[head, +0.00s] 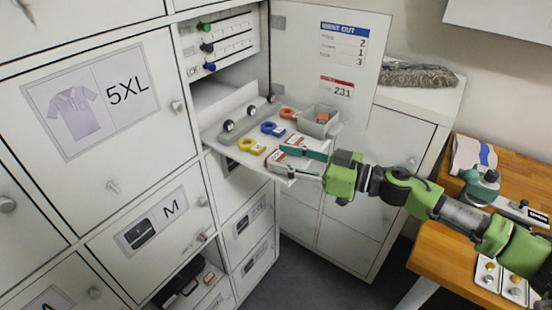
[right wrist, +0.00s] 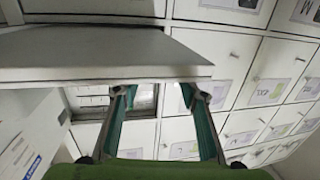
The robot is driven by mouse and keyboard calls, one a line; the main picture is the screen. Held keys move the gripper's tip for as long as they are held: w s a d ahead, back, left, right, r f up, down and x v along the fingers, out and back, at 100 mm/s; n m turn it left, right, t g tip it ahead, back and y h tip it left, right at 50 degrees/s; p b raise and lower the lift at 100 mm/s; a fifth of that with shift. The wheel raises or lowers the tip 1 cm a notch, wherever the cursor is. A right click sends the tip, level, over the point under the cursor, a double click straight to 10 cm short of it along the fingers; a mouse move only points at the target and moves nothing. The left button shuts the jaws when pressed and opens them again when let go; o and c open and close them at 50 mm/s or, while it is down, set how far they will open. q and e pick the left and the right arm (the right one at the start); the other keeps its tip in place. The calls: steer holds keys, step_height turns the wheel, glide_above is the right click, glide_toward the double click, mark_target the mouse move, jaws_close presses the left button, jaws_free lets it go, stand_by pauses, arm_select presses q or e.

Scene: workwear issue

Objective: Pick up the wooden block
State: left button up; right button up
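A small brown piece (head: 322,117) shows inside a grey open bin (head: 308,124) on the pulled-out white shelf in the head view. I cannot tell for sure whether it is the wooden block. No wooden block shows in the right wrist view. My right gripper (head: 290,161) is at the shelf's front right edge, nearer than the bin. In the right wrist view its two teal fingers (right wrist: 158,94) stand wide apart with nothing between them, their tips close to the edge of a pale board (right wrist: 110,52). My left gripper is not in view.
The shelf (head: 215,133) also bears orange, blue and yellow tape rolls (head: 251,146) and small orange-white boxes (head: 281,159). An open cabinet door (head: 330,60) with printed lists stands behind it. A wooden bench (head: 445,258) is at the right.

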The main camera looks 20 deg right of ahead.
steer(key=c, duration=0.3)
steer(key=shift+o, duration=0.2)
